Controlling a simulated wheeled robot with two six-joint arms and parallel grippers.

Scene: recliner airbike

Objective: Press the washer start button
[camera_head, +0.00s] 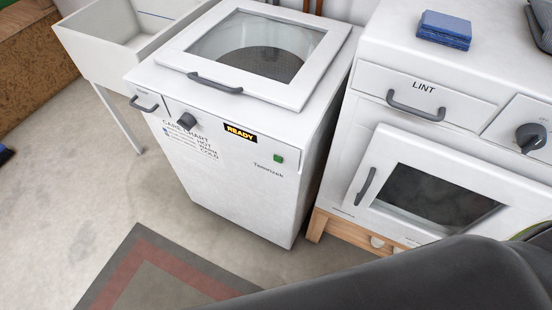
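The washer (235,190) is a white top-loading machine left of the middle, with its glass lid (257,47) shut. Its front has a dark knob (186,121), a lit display (240,133) reading READY, and a small green button (278,158) at the right under the display. Nothing touches the button. A dark grey, out-of-focus arm link of mine crosses the lower right, below and apart from the washer. Neither gripper shows in the head view.
A white dryer (362,130) with a LINT drawer and a dark door window stands close on the right, on a wooden stand. Folded blue cloths (445,29) lie on it. A white sink (125,40) stands at the left. The floor in front holds a grey and red rug (150,270).

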